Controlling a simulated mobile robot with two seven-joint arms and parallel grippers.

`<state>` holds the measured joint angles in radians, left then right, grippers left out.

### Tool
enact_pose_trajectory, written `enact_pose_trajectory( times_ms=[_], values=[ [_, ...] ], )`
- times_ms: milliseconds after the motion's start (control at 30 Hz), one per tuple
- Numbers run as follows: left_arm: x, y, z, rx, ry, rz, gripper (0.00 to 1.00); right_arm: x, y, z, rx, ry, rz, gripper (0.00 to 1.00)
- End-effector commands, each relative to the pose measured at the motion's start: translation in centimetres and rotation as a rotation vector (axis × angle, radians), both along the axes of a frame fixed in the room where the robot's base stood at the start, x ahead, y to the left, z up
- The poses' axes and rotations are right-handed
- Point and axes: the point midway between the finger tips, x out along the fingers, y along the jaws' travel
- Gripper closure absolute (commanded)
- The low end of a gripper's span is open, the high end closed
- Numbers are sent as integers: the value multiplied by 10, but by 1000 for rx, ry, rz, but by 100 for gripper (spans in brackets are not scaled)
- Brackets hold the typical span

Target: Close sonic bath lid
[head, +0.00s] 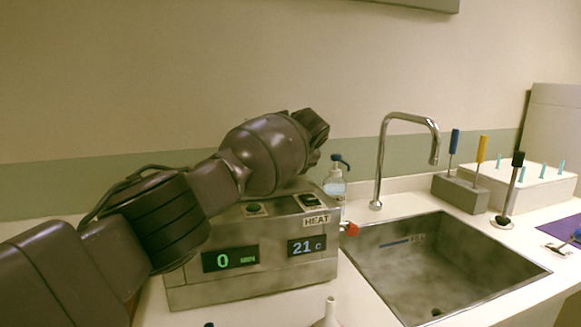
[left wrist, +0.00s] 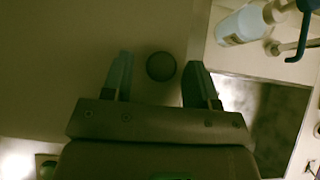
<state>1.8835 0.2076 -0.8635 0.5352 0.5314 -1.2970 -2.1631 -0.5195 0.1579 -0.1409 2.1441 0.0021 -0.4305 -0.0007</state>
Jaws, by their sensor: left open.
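The metal sonic bath (head: 270,285) stands on the counter left of the sink. Its front shows a green 0 MIN display (head: 230,259), a 21 C display (head: 306,246) and a HEAT label. My left arm crosses over it and hides most of its top, so the lid is hidden in the head view. In the left wrist view my left gripper (left wrist: 160,70) is open, with a dark round knob (left wrist: 161,66) between its fingertips, apart from both. The knob is on a plain brownish surface (left wrist: 60,55), seemingly the lid; its tilt is unclear. My right gripper is out of view.
A wash bottle (head: 335,184) stands behind the bath's right side, also in the left wrist view (left wrist: 241,26). The sink (head: 440,262) with its faucet (head: 380,160) lies to the right. Tool holders and a white rack (head: 515,186) stand further right.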

Motion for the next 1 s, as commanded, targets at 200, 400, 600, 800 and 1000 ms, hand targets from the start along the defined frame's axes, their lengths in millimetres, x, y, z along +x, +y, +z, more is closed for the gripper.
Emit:
enact_pose_trajectory(
  times_ms=[200, 400, 600, 800, 1000],
  values=[
    [0, -1, -4, 0, 6, -1, 44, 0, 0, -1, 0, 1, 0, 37],
    [-11, -4, 12, -1, -1, -3, 44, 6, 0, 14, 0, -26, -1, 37],
    [-35, -10, 45, -2, -10, -3, 44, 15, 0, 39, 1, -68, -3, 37],
    [-58, -17, 67, -1, -8, -2, 44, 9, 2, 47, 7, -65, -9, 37],
    [-71, -21, 76, -1, -4, -1, 44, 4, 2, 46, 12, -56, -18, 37]
  ],
)
